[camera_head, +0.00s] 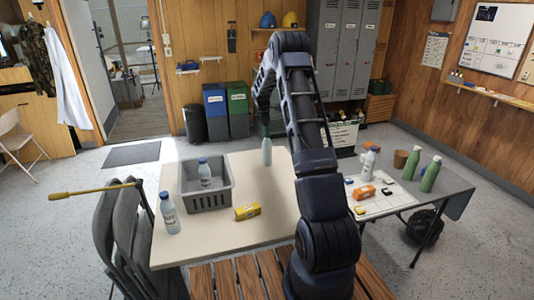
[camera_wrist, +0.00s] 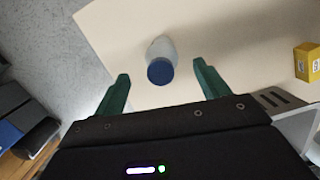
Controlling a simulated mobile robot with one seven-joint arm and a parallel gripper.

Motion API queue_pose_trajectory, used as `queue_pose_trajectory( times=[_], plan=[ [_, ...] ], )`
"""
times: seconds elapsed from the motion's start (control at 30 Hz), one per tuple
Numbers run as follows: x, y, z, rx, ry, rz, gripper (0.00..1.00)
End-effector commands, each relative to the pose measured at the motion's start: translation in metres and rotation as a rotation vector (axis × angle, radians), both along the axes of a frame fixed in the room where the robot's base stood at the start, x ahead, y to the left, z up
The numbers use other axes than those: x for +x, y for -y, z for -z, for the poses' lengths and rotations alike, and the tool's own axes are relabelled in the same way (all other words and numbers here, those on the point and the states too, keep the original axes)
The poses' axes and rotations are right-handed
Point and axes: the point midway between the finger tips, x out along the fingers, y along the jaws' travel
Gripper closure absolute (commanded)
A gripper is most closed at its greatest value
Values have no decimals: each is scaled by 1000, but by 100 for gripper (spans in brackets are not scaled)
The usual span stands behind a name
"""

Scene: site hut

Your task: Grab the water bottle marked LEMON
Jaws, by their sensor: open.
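A pale bottle with a blue cap (camera_wrist: 160,48) stands upright on the table, between and just beyond my open fingers in the wrist view. In the head view this bottle (camera_head: 267,155) is at the table's far side, under my gripper (camera_head: 265,130). My gripper also shows in the wrist view (camera_wrist: 161,72), its green fingers apart on either side of the cap and holding nothing. Similar blue-capped bottles stand in the grey crate (camera_head: 204,174), at the table's front left (camera_head: 170,217) and on the right table (camera_head: 369,163). I cannot read LEMON on any label.
The grey crate (camera_head: 207,202) sits on the cream table (camera_head: 205,236). A yellow carton (camera_head: 247,212) lies near the table's middle. Green bottles (camera_head: 430,175), an orange carton (camera_head: 364,192) and a brown cup (camera_head: 400,158) are on the right table. Folding chairs (camera_head: 113,225) stand at left.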

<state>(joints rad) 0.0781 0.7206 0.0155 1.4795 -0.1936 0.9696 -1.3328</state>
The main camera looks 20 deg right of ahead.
Motion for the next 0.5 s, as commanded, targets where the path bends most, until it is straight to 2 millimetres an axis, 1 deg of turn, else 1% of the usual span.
queue_pose_trajectory(
  times=[0.17,0.4,0.5],
  plan=[
    [0,0,11,0,-1,0,26],
    [0,2,43,0,-2,0,26],
    [0,3,51,0,-1,1,26]
  ],
)
